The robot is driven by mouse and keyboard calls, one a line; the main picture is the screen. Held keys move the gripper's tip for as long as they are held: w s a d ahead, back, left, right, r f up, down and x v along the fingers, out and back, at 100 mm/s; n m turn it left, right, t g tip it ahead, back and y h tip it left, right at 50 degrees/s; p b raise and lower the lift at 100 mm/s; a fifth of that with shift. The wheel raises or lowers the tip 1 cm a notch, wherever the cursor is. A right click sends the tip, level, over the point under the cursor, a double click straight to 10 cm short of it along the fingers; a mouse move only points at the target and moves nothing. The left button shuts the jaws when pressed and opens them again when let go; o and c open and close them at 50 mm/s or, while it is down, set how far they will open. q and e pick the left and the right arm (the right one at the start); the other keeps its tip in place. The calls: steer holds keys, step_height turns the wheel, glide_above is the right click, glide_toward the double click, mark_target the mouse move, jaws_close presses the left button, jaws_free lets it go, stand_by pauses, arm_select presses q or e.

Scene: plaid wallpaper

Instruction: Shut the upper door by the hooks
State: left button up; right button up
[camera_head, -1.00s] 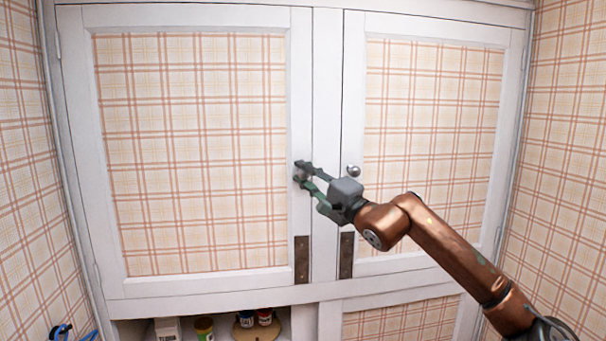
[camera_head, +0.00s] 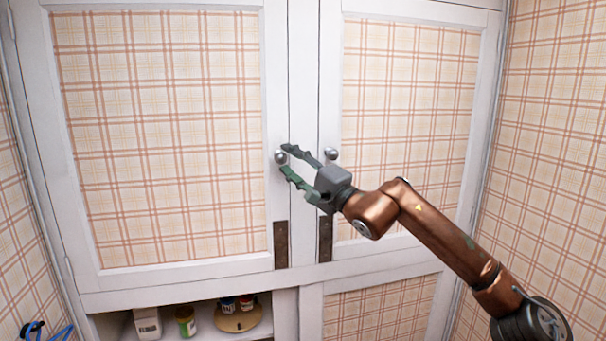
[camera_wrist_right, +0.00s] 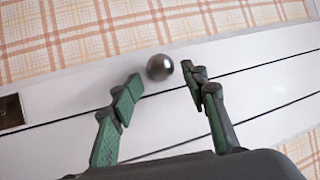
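The upper left door (camera_head: 160,140) has a plaid panel in a white frame and looks flush with the cabinet front. Its round metal knob (camera_head: 281,157) sits at its right edge. The upper right door (camera_head: 405,120) also looks closed, with its own knob (camera_head: 331,154). My right gripper (camera_head: 284,160) is open, its green fingertips spread around the left door's knob. In the right wrist view the knob (camera_wrist_right: 160,67) stands just beyond the fingertips, apart from both. My left gripper is not in view.
Dark metal plates (camera_head: 281,244) (camera_head: 325,239) sit low on the upper doors' inner edges. Below, an open compartment holds a white box (camera_head: 147,322), a can (camera_head: 186,321) and jars on a round wooden piece. A blue and black object (camera_head: 45,331) is cut off at lower left.

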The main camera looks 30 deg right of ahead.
steer(key=a+v, duration=0.1)
steer(key=v, duration=0.8)
